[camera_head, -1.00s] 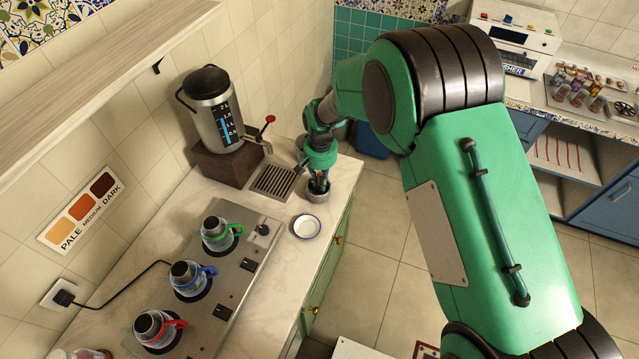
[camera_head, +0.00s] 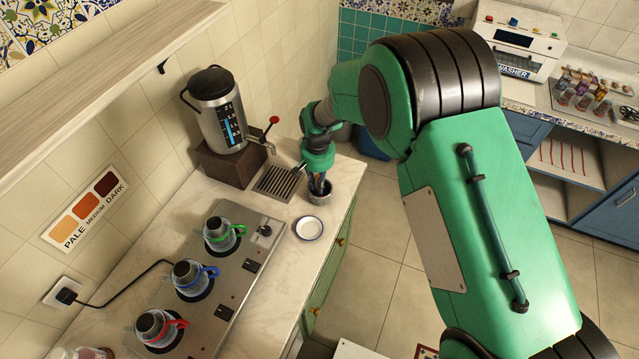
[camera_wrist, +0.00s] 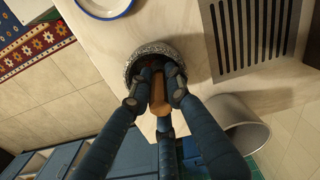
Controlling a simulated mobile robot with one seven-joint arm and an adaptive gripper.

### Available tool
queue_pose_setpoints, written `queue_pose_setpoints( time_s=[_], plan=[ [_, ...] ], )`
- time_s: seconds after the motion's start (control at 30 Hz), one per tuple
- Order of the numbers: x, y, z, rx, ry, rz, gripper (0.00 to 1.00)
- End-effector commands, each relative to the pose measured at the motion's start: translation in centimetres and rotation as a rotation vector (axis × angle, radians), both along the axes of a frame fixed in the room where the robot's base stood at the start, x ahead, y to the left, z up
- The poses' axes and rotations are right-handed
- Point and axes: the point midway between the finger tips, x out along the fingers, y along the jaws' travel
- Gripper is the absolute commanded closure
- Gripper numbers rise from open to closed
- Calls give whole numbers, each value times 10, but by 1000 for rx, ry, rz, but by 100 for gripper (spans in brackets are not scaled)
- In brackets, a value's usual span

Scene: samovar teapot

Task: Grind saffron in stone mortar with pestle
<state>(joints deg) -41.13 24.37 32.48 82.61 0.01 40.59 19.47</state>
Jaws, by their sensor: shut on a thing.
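The stone mortar (camera_head: 321,197) stands on the counter near its front edge, between the drip grate and the small white dish. In the wrist view its rough grey rim (camera_wrist: 135,62) shows around my fingertips. My gripper (camera_head: 319,183) points down into the mortar. In the wrist view its blue fingers (camera_wrist: 158,88) are shut on the wooden pestle (camera_wrist: 159,96), whose brown shaft shows between them. The pestle's lower end is hidden inside the mortar. I cannot see any saffron in the bowl.
A white dish with a blue rim (camera_head: 309,228) lies close by. A metal drip grate (camera_head: 279,182) sits beside the samovar (camera_head: 216,110). The hob (camera_head: 208,270) carries several small teapots. A grey metal cylinder (camera_wrist: 238,122) is near the gripper in the wrist view.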

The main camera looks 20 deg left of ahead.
Motion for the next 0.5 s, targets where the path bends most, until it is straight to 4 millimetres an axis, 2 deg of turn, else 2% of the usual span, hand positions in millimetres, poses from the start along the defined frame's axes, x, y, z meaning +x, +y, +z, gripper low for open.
queue_pose_setpoints(
  time_s=[0.27, 0.5],
  plan=[
    [-1, -1, 0, 0, 1, 0, 100],
    [-5, -10, 1, 0, 1, 0, 100]
  ],
)
